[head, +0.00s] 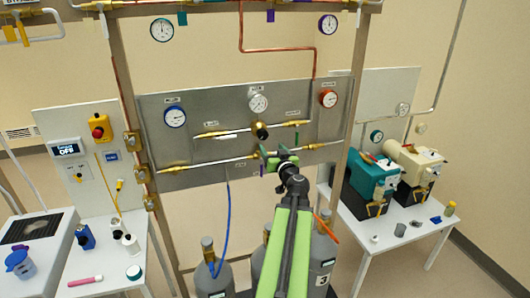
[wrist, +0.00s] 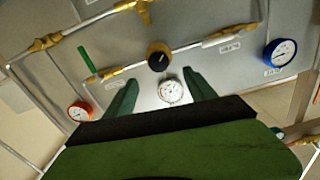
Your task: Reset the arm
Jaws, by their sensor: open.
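My green arm reaches up from the bottom of the head view toward the grey gauge panel (head: 215,112). My gripper (head: 273,153) is in front of the lower middle of the panel, near the lower pipe. In the wrist view my gripper (wrist: 162,82) shows two dark green fingers spread apart with nothing between them. The white-faced middle gauge (wrist: 171,92) and the black knob (wrist: 159,57) appear beyond the fingers. The wrist picture is turned roughly upside down compared with the head view. I cannot tell how far the fingertips are from the panel.
A blue gauge (head: 175,117) and a red gauge (head: 328,98) flank the panel. Grey gas cylinders (head: 215,275) stand below, one with a blue hose (head: 227,225). A white table (head: 395,232) with teal and cream machines is at right. Another white table (head: 105,265) is at left.

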